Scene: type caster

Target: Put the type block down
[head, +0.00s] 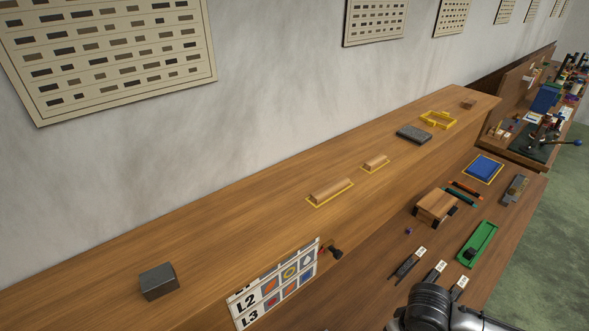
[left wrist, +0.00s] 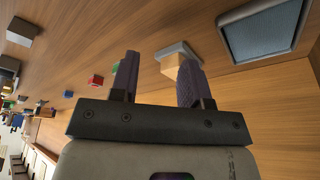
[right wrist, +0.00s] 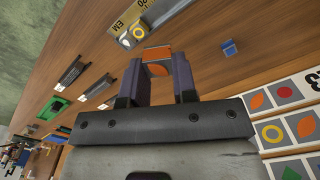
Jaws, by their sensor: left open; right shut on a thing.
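My right gripper (right wrist: 155,68) is shut on a small type block (right wrist: 157,57) in the right wrist view. The block shows an orange face with grey between the fingers. I cannot tell whether it touches the wooden bench under it. Beyond it lies a block with a yellow ring (right wrist: 137,31), by a ruled strip marked EM (right wrist: 157,10). A small blue block (right wrist: 230,47) lies apart to the right. My left gripper (left wrist: 157,82) is open and empty over wood in the left wrist view. Neither gripper's fingers show in the head view.
A chart with L2 and L3 rows (head: 272,287) stands along the shelf front; its coloured symbols show at right in the right wrist view (right wrist: 290,128). A green tray (head: 482,240) lies on the bench. A grey-blue tray (left wrist: 262,32) and wood-handled tool (left wrist: 172,66) lie beyond my left gripper.

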